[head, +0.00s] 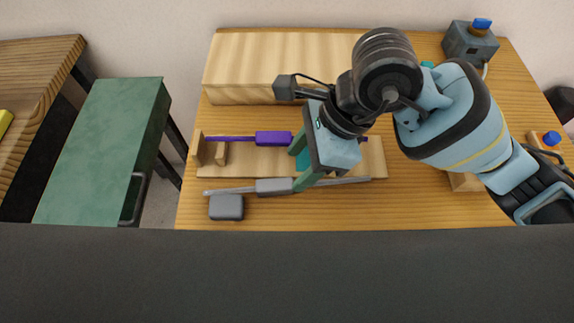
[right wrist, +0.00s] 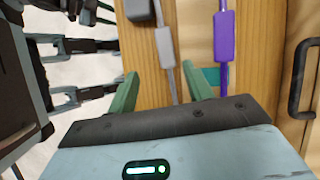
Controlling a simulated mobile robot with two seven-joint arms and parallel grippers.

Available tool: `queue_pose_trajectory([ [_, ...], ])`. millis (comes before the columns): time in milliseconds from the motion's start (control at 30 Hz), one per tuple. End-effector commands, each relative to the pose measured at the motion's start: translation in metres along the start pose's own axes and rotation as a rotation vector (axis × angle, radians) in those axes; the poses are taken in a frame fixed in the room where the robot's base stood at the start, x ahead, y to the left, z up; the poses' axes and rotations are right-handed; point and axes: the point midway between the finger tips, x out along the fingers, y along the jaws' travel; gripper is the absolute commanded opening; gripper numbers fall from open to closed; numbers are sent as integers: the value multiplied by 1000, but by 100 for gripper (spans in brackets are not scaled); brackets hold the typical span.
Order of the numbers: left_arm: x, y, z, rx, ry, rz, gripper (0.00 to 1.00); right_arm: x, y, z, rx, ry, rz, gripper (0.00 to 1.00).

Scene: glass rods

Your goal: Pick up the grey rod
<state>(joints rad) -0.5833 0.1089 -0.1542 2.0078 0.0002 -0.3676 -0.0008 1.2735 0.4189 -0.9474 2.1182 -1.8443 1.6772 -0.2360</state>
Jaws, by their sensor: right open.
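The grey rod (head: 274,187) lies sideways along the front of the table, a thin bar with a thicker block-shaped middle. My right gripper (head: 300,163) is open, pointing down from the right, and one green finger covers part of the rod in the head view. In the right wrist view, the grey rod (right wrist: 166,46) runs between the two open green fingers of my right gripper (right wrist: 158,73). Its near end is partly hidden by the gripper body. I cannot tell if a finger touches it. My left gripper does not show clearly.
A purple rod (head: 273,138) lies behind, parallel, on a wooden rack (head: 240,163); it also shows in the right wrist view (right wrist: 224,36), beyond the right finger. A dark grey block (head: 226,207) sits by the rod's left end. A wooden box (head: 270,65) stands behind.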

Motion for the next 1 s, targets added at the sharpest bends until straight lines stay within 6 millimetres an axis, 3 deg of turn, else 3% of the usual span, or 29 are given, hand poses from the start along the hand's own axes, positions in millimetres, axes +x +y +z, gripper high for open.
queue_pose_trajectory([
  [333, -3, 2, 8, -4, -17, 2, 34, -2, -9, -9, -16, 64, -47, 51],
  [533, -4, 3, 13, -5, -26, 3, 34, 17, -9, -10, -16, 62, -44, 51],
  [767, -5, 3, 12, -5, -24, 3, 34, 24, -9, -11, -16, 62, -45, 51],
  [1000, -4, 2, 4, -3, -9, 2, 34, 56, -6, -17, -14, 61, -42, 51],
])
